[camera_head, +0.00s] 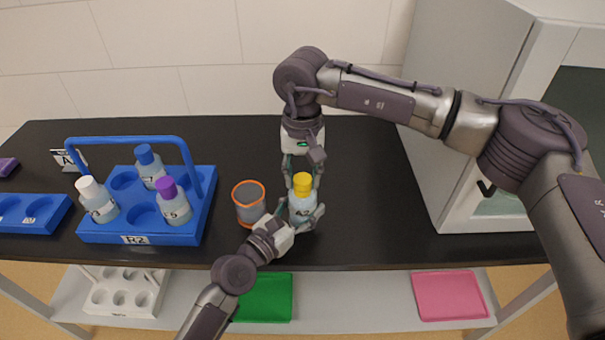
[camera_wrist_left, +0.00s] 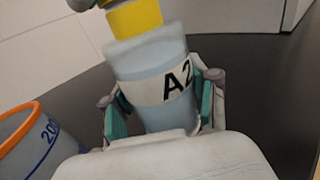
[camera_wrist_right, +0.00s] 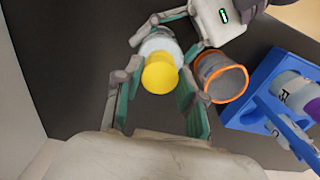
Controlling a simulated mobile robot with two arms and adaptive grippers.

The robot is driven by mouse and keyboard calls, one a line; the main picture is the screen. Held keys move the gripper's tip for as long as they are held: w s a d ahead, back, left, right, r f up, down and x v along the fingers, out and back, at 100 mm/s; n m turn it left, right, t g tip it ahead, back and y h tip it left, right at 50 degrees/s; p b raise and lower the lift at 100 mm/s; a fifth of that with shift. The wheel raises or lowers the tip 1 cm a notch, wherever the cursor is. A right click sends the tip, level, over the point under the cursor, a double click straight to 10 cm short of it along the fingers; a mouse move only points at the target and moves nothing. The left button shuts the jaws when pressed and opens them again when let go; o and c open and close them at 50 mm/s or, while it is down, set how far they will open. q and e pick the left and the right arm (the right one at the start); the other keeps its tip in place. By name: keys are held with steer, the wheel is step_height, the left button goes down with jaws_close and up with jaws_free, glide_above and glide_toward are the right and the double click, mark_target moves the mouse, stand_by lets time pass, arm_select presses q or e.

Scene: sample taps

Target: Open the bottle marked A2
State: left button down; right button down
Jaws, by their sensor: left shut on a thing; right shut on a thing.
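The bottle marked A2 (camera_head: 302,208) is light blue with a yellow cap (camera_head: 303,181). It stands upright near the front of the black bench, and its label shows in the left wrist view (camera_wrist_left: 165,85). My left gripper (camera_head: 298,217) is shut on the bottle's body from the front, one finger on each side. My right gripper (camera_head: 303,172) comes down from above and is shut on the yellow cap, with a finger on either side of it. The cap (camera_wrist_right: 160,73) sits on the bottle's neck. The contact of the right fingertips is partly hidden.
A beaker with an orange rim (camera_head: 249,204) stands close to the left of the bottle. A blue rack R2 (camera_head: 135,239) with several bottles is farther left. A pale cabinet (camera_head: 462,150) stands at the right. The bench (camera_head: 400,225) right of the bottle is clear.

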mark_target(303, 179)
steer(key=shift+r, duration=0.1)
steer(key=shift+r, duration=1)
steer(key=shift+r, duration=2)
arm_select(q)
steer(key=shift+c, duration=1.2)
jaws_free()
